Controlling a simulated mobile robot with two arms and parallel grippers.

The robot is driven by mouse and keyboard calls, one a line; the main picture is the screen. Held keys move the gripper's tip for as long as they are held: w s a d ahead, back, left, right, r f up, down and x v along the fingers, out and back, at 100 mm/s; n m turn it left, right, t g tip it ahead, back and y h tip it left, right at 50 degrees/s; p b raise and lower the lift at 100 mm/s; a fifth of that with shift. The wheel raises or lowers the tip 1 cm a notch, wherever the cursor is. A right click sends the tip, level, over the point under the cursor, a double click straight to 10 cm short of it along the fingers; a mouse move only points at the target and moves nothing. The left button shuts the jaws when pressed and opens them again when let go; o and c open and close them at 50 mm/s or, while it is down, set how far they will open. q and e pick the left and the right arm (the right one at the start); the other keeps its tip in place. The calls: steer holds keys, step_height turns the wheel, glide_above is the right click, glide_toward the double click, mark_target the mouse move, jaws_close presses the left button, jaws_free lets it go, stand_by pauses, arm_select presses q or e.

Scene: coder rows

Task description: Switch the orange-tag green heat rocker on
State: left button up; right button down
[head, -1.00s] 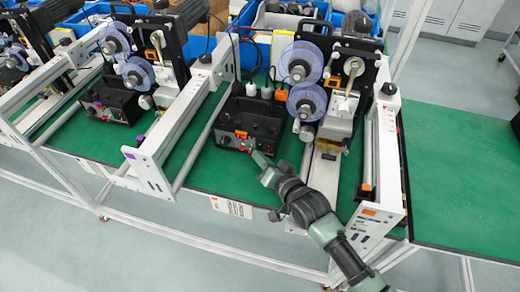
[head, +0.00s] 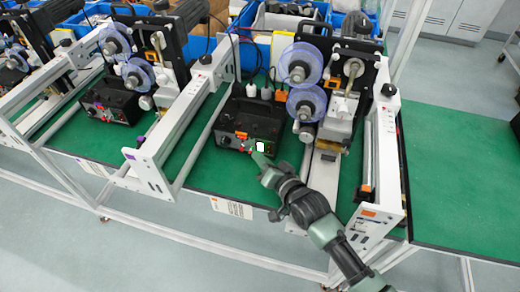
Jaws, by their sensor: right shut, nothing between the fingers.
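The black control box (head: 250,124) of the right-hand coder stands on the green mat and carries an orange tag (head: 241,135) on its front edge. A small bright white patch (head: 260,147) with a green edge shows at the right of its front panel, where the heat rocker appears to be; the rocker's tilt is too small to tell. My right gripper (head: 257,158) is shut and empty, with its tip just below this patch, close to or touching the panel. It partly hides the panel's lower right. My left gripper is not in view.
Clear blue reels (head: 306,102) and the coder head stand right of the box. White frame rails (head: 192,115) flank it. Another coder's box (head: 110,103) with red controls stands at the left. The green table at the far right (head: 460,180) is bare.

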steer(key=shift+s+a+r, duration=0.15)
steer(key=shift+s+a, duration=0.05)
steer(key=shift+s, duration=0.35)
steer(key=shift+p, duration=0.3)
steer(key=shift+s+a+r+p, duration=0.15)
steer(key=shift+s+a+p, duration=0.1)
steer(key=shift+s+p, duration=0.4)
steer(key=shift+s+a+r+p, duration=0.1)
steer(key=shift+s+a+p, duration=0.25)
steer(key=shift+s, duration=0.5)
steer(key=shift+s+a+r+p, duration=0.15)
steer(key=shift+s+p, duration=0.45)
steer(key=shift+s, duration=0.25)
